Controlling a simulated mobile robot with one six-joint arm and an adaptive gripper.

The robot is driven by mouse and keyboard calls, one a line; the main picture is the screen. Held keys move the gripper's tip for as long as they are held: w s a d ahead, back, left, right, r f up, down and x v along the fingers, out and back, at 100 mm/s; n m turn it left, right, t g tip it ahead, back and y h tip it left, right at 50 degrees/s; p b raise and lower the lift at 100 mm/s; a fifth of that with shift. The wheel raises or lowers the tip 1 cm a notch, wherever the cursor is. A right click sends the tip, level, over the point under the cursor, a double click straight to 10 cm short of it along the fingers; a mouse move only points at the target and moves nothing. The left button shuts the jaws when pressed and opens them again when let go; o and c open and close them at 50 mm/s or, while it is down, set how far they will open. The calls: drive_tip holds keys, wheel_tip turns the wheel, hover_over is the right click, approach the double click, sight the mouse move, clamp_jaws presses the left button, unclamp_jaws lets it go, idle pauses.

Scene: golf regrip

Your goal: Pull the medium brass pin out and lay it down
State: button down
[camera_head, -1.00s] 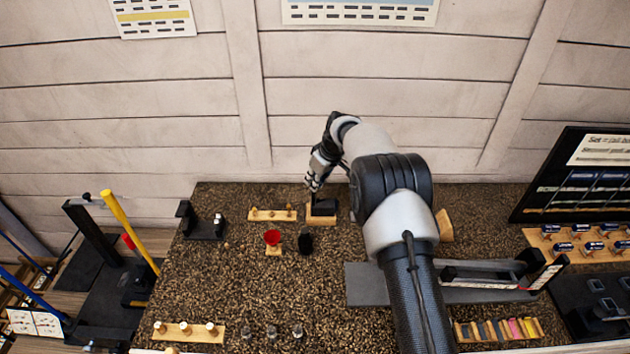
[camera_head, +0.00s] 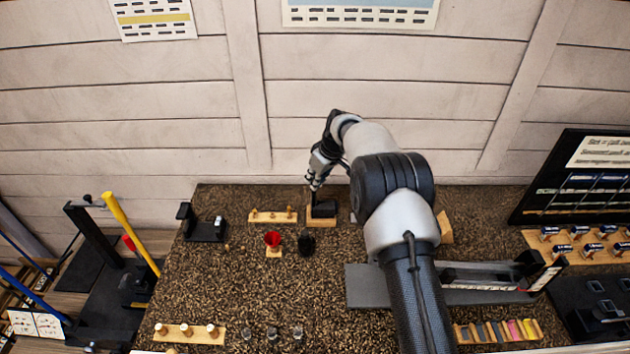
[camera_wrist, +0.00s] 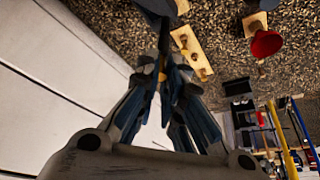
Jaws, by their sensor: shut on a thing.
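My gripper (camera_head: 314,187) is above a wooden block with a black piece on it (camera_head: 326,221), near the back of the bench. In the wrist view my gripper (camera_wrist: 165,70) has its fingers closed together, with a small brass-coloured bit (camera_wrist: 162,77) showing between them. This looks like the brass pin, but most of it is hidden by the fingers. The dark piece (camera_wrist: 157,8) is at the top edge of the wrist view, just beyond the fingertips. Whether the pin still touches it I cannot tell.
A wooden strip with brass pins (camera_head: 264,217) lies left of the block; it also shows in the wrist view (camera_wrist: 188,50). A red cup (camera_head: 272,238) and a dark round item (camera_head: 306,243) stand in front. The black stand (camera_head: 205,228) is farther left. The bench middle is clear.

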drive_tip(key=shift+r+p, duration=0.6)
drive_tip(key=shift+r, duration=0.8)
drive_tip(key=shift+r, duration=0.15)
